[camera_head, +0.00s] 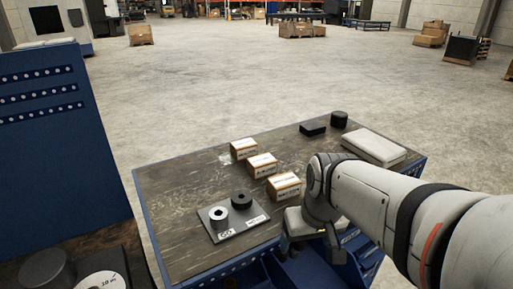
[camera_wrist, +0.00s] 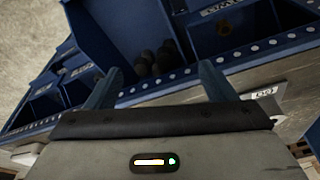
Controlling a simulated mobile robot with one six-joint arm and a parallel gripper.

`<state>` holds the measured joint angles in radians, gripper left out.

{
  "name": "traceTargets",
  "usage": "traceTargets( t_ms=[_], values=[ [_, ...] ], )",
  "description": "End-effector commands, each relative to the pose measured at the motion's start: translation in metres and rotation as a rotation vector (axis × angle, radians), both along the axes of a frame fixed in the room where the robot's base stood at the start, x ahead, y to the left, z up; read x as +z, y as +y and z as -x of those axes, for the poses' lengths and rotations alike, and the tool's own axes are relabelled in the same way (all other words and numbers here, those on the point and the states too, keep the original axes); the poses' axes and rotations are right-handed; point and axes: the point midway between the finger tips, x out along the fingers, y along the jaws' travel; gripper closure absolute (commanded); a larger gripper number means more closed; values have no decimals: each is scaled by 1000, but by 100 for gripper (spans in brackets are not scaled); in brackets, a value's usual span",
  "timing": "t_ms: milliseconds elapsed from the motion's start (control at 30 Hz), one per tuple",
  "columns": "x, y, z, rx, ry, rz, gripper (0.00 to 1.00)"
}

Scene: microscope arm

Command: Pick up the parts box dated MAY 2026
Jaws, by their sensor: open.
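Three small cardboard boxes with white labels stand in a slanting row on the dark wooden bench top (camera_head: 180,215): a far box (camera_head: 243,148), a middle box (camera_head: 262,165) and a near box (camera_head: 284,186). Their label print is too small to read, so I cannot tell which is dated MAY 2026. My wrist hangs at the bench's front edge, right of and nearer than the near box. My gripper (camera_wrist: 160,72) is open in the wrist view, with nothing between its fingers. It faces blue bins, and no parts box shows in that view.
A grey plate (camera_head: 240,236) holding a metal ring (camera_head: 219,220) and black cylinder (camera_head: 241,200) lies left of my wrist. A white slab (camera_head: 374,147), black block (camera_head: 312,129) and black cylinder (camera_head: 339,119) stand at the back right. Blue bins (camera_wrist: 118,25) line the bench front.

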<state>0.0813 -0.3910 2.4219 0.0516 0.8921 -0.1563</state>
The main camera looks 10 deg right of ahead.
Motion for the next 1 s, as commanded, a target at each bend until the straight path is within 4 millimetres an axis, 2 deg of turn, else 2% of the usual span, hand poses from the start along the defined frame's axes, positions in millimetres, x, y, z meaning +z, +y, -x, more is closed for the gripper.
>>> traceTargets(
  t_ms=[33,233,400,567,867,1000],
  values=[
    [23,-1,-24,27,-15,-6,19],
    [45,-4,-104,144,-93,-20,2],
    [59,-9,-153,217,-148,-19,2],
    [60,-11,-172,244,-168,-18,2],
    [30,-5,-183,246,-166,-18,2],
    [10,-1,-188,245,-165,-18,2]
  ],
)
